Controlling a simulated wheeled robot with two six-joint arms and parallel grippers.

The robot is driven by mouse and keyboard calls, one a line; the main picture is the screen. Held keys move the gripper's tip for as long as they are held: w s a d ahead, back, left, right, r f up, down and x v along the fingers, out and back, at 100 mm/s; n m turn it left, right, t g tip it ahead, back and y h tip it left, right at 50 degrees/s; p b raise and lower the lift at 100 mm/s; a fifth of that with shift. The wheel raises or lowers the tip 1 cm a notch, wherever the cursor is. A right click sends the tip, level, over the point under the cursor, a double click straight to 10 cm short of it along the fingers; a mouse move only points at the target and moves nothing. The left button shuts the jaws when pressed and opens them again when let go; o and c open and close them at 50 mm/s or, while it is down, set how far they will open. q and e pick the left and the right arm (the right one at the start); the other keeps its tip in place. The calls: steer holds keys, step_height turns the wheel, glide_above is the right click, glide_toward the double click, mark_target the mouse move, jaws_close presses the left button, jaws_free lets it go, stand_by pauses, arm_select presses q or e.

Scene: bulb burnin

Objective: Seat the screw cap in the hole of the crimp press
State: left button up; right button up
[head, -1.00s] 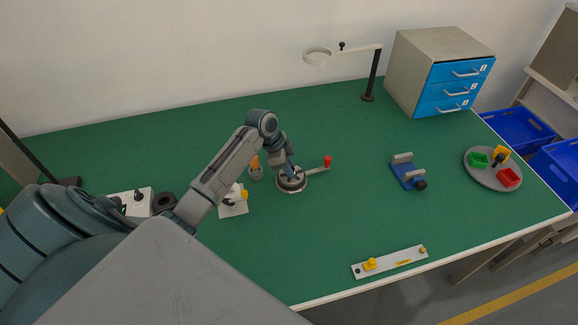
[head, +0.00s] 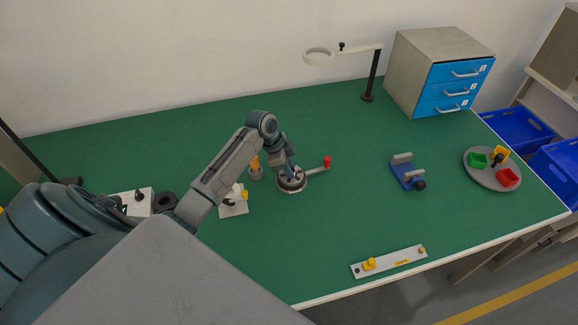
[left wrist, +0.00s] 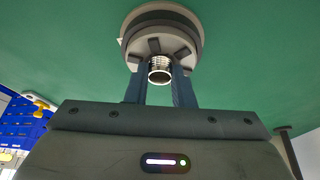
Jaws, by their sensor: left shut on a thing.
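The crimp press (head: 291,184) is a round grey base with a side lever ending in a red knob (head: 327,161), on the green bench. In the left wrist view the press (left wrist: 187,26) is a round disc with dark slots. My left gripper (head: 289,172) is right over the press, pointing down at it. The left wrist view shows its two fingers (left wrist: 160,84) shut on the threaded metal screw cap (left wrist: 160,70), which is at the middle of the press face. Whether the cap is inside the hole I cannot tell. My right gripper is not in view.
A small white stand (head: 233,207) and an orange-topped holder (head: 256,173) are left of the press. The bench between is clear.

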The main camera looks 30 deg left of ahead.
arm_select(q)
steer(key=shift+r, duration=0.15)
stand_by(0.6)
steer(key=shift+f, duration=0.25)
stand_by(0.8)
steer(key=shift+r+p, duration=0.25)
steer(key=shift+p, duration=0.6)
steer(key=shift+f, duration=0.25)
stand_by(0.9)
steer(key=shift+r+p, duration=0.25)
steer(key=shift+p, duration=0.35)
stand_by(0.6)
steer(key=o, duration=1)
steer(key=shift+a, duration=0.1)
